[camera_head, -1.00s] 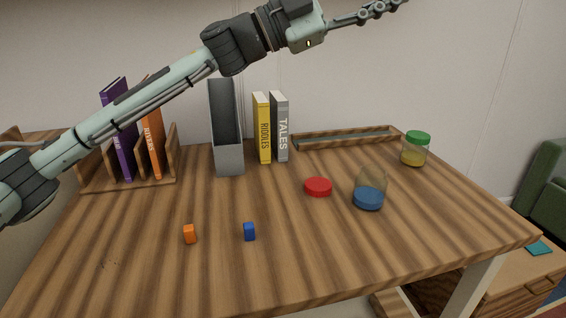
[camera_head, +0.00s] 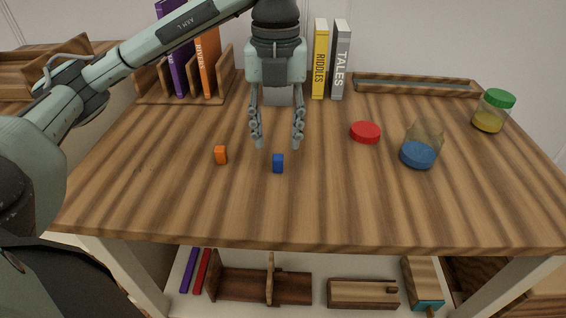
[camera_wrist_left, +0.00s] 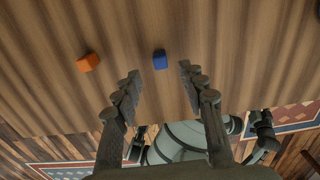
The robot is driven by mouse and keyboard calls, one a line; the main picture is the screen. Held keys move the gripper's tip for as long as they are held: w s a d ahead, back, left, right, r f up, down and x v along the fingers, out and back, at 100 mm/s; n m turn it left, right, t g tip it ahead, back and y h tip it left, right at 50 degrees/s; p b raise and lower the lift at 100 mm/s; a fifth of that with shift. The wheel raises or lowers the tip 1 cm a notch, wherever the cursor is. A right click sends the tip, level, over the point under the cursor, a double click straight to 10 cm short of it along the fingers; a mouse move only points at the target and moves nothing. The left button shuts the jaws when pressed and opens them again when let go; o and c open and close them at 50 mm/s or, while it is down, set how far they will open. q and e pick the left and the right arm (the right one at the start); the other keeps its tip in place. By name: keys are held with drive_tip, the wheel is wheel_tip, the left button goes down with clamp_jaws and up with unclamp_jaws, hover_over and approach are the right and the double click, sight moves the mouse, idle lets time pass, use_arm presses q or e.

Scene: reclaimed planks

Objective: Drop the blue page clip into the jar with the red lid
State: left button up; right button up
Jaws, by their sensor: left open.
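The blue page clip (camera_head: 278,163) lies on the plank table; it also shows in the left wrist view (camera_wrist_left: 160,59), ahead of and between my fingertips. My left gripper (camera_head: 277,143) is open and empty above the table, with its fingers pointing down just behind the clip. Its fingers also show in the left wrist view (camera_wrist_left: 160,75). The red lid (camera_head: 366,132) lies flat on the table, apart from any jar. An open clear jar (camera_head: 420,145) with blue contents stands to its right.
An orange clip (camera_head: 221,155) lies left of the blue one. A green-lidded jar (camera_head: 493,110) with yellow contents stands at the right. Books (camera_head: 331,60) and a wooden rack (camera_head: 222,76) stand at the back. A shallow tray (camera_head: 416,88) lies at the back right. The table's front is clear.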

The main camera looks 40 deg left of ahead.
sight(278, 156)
use_arm(q)
wheel_tip(278, 156, down, 6)
drive_tip(key=shift+w+r+b, duration=0.1)
drive_tip(key=shift+r+b, duration=0.05)
drive_tip(key=shift+b, duration=0.3)
use_arm(e)
drive_tip(key=r, duration=0.2)
drive_tip(key=shift+d+r, duration=0.2)
drive_tip(key=shift+r, duration=0.2)
use_arm(q)
drive_tip(key=c, duration=0.9)
drive_tip(key=shift+r, duration=0.1)
